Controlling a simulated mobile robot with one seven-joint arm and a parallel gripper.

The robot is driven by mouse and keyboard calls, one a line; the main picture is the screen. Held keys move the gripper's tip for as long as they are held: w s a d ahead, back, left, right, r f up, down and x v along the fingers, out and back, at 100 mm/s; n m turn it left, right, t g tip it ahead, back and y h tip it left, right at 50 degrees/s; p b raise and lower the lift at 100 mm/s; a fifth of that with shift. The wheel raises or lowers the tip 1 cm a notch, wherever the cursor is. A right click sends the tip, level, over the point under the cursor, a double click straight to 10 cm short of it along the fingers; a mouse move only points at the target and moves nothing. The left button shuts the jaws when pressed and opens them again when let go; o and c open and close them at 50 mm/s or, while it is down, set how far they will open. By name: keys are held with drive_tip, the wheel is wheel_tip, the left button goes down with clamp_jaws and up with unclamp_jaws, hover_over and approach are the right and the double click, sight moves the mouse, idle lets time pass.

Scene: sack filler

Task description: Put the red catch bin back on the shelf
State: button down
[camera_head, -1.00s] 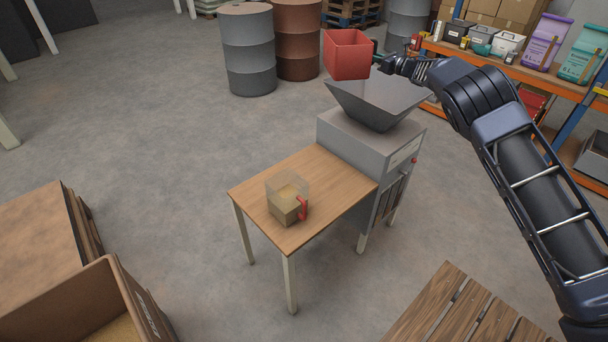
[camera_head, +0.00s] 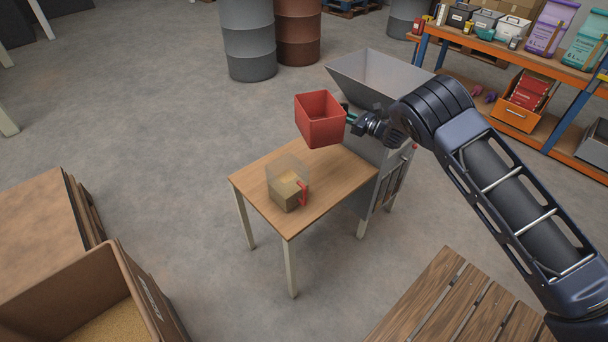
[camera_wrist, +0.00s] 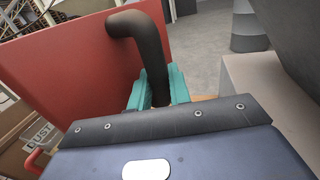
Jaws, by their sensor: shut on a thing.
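The red catch bin (camera_head: 322,128) is an open-topped box, held in the air above the back of the small wooden table and left of the grey hopper machine. My gripper (camera_head: 350,115) is at its right side. In the wrist view the teal fingers of my gripper (camera_wrist: 158,90) are shut on the bin's dark curved handle (camera_wrist: 143,30), with the red bin wall (camera_wrist: 75,85) behind it. The shelf (camera_head: 510,56) is an orange and blue rack at the upper right, with a wooden top and a lower board.
A clear scoop with a red handle (camera_head: 287,186) stands on the wooden table (camera_head: 258,172). The grey hopper (camera_head: 372,80) is close behind my gripper. Tubs and sacks line the shelf top; an orange crate (camera_head: 514,114) sits lower. Boxes stand left; a pallet (camera_head: 420,300) lies in front.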

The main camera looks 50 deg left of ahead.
wheel_tip(320, 180, down, 21)
drive_tip(key=shift+s+d+r, duration=0.1)
drive_tip(key=shift+d+r, duration=0.05)
drive_tip(key=shift+r, duration=0.05)
idle(0.5)
drive_tip(key=shift+f, duration=0.1)
drive_tip(key=c, duration=1.3)
unclamp_jaws()
drive_tip(key=shift+d, duration=0.45)
drive_tip(key=v, duration=1.1)
drive_tip(key=shift+d, duration=0.1)
